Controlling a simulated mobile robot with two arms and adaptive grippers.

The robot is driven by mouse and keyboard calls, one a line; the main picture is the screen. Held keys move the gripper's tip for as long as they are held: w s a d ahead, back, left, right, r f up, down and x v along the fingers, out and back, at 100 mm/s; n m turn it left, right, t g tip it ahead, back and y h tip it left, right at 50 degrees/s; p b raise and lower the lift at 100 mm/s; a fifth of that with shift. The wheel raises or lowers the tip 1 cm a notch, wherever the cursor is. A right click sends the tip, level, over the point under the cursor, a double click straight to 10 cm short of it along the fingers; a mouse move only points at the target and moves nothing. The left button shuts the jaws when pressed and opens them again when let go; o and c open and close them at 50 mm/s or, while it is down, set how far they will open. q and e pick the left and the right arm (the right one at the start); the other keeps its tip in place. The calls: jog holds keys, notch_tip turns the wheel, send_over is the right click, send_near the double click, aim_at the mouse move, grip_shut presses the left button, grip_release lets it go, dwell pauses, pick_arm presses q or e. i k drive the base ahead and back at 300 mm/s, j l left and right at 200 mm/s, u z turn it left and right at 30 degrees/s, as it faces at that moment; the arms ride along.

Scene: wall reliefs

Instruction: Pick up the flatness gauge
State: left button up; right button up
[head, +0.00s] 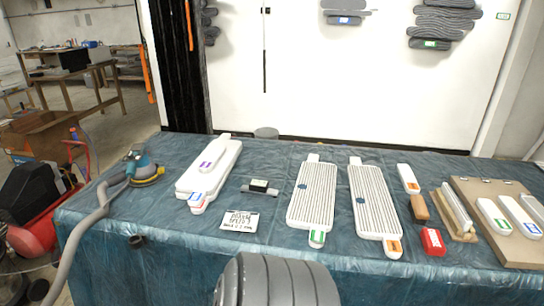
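What looks like the flatness gauge (259,187) lies on the blue-covered table, left of the middle. It is a small dark block with a pale green top face on a flat grey bar. It stands clear of its neighbours, just behind a small white card (240,221) with handwriting.
The table (165,262) also holds stacked white panels (208,172) at left, two ribbed panels (312,196) (374,202) right of the gauge, a sander (146,167) with a hose, a red block (432,241) and a wooden board (507,217). Bare cloth surrounds the gauge.

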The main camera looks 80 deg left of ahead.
aim_at(256, 186)
jog(key=u, duration=2.85)
